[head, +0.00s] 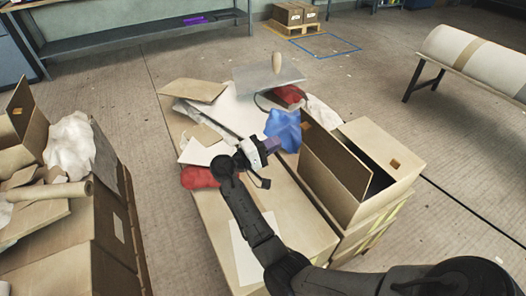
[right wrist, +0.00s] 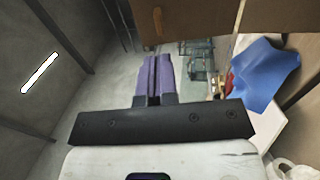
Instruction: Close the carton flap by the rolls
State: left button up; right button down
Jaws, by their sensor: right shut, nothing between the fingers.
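A brown carton (head: 372,195) stands at the right end of the long low table. Its near-left flap (head: 335,160) stands up and its top is partly open, dark inside. The brown panel at the top of the right wrist view (right wrist: 190,22) looks like this flap. My right gripper (head: 275,143) is just left of the flap, with its purple fingers (right wrist: 153,75) shut and empty. I cannot tell whether they touch the flap. A large white roll with a tan band (head: 470,52) lies on a bench at the far right. My left gripper is not in view.
A blue cloth (head: 284,128), red cloths (head: 198,177) and loose sheets lie around the gripper. Another carton with a raised flap (head: 22,103) and a brown roll (head: 50,191) are on the left. Open floor lies beyond the table.

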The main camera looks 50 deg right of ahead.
jog(key=b+x, duration=0.2)
jog(key=x, duration=0.5)
jog(key=shift+d, duration=0.35)
jog(key=shift+s+r, duration=0.1)
